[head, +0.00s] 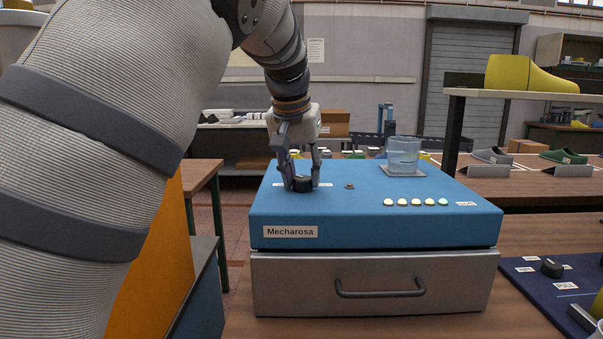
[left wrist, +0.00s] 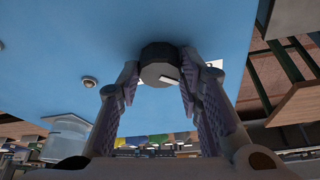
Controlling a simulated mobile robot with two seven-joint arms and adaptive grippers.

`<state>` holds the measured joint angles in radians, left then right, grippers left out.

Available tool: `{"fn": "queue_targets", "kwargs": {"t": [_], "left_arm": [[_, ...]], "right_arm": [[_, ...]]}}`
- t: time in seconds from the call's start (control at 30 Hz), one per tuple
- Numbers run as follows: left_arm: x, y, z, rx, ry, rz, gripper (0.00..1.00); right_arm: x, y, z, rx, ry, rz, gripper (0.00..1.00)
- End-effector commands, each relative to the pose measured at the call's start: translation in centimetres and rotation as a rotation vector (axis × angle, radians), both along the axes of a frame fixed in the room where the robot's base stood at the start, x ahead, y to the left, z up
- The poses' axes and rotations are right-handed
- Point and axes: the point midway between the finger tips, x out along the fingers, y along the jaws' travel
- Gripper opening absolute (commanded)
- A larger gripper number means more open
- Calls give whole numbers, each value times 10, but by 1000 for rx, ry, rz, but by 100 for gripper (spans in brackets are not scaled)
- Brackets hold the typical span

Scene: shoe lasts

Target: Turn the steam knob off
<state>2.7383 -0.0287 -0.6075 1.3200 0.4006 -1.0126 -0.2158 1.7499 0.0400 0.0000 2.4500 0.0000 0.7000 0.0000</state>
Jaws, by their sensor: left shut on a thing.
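The knob (head: 302,184) is black and round and stands on the blue top of the Mecharosa machine (head: 375,232), near its left side. It also shows in the left wrist view (left wrist: 160,56), with a white mark on its face. My left gripper (head: 303,180) reaches down from above and is shut on the knob, one finger on each side. In the left wrist view the two fingers (left wrist: 160,74) flank the knob. A small label beside the knob is partly hidden and too small to read. My right gripper is not in view.
A glass of water (head: 403,157) stands on the machine's back right. A row of several buttons (head: 415,202) lies near its front edge. Below is a metal drawer (head: 375,302) with a handle. A dark blue panel with another knob (head: 552,268) lies at the right.

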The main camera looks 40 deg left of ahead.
Motion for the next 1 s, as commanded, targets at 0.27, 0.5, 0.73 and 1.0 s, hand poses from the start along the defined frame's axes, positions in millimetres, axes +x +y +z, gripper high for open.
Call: {"fn": "queue_targets", "kwargs": {"t": [0.27,0.5,0.73,1.0], "left_arm": [[0,0,0,0,0,1,53],[0,0,0,0,0,0,53],[-13,-6,38,2,-7,-3,53],[-36,-16,97,1,-3,-1,53]], "right_arm": [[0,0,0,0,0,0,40],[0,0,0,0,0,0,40],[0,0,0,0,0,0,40],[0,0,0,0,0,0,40]]}}
